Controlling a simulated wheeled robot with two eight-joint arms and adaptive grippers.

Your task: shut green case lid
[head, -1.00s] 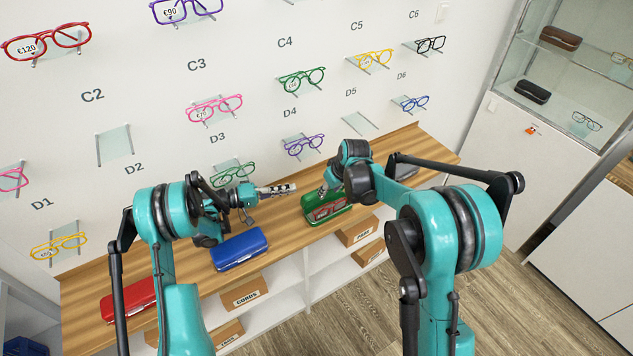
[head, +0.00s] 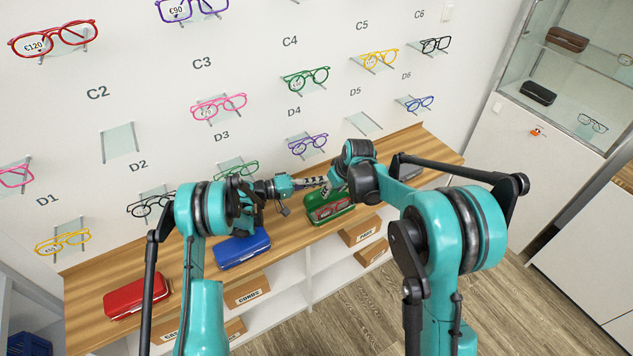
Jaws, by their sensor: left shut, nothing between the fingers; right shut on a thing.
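The green case (head: 318,218) stands on the wooden counter, right of the middle. Its lid is up, and red-framed glasses (head: 331,209) show inside. My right gripper (head: 326,191) reaches down to the back of the case from the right arm and is shut on the case; which part it grips is hard to see. My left gripper (head: 322,181) is shut and empty. It points right, close to the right gripper and near the raised lid; whether it touches the lid cannot be told. The lid is partly hidden by the grippers.
A blue case (head: 243,252) and a red case (head: 137,299) lie shut on the counter (head: 198,279) to the left. Glasses hang on the wall behind. Cardboard boxes (head: 361,231) sit on shelves below. A glass cabinet (head: 565,75) stands at the right.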

